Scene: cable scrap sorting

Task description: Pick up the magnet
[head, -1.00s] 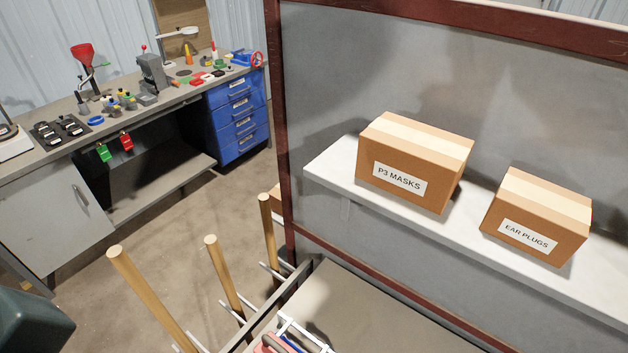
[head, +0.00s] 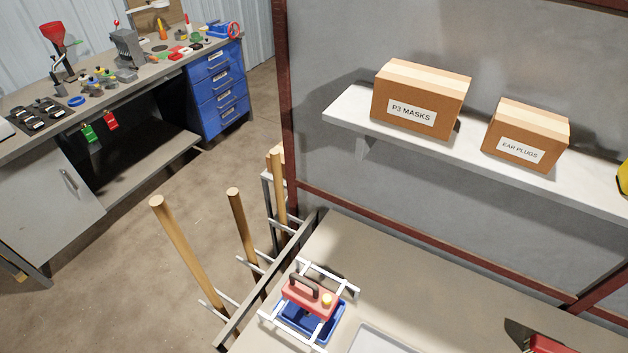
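A red block with a black arched handle and a yellow knob (head: 310,296), which looks like the magnet, sits in or on a blue tray (head: 290,322). The tray is held within a white bar frame near the left end of the grey table in the lower middle. The handle faces up and is uncovered. Neither of my grippers is in the head view.
The grey table (head: 390,285) carries a pale tray (head: 385,340) and a red object (head: 548,344) at the lower right, both cut off. Wooden poles (head: 187,252) stand left of the table. A shelf (head: 350,108) with two cartons hangs behind it. A workbench (head: 150,85) stands back left.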

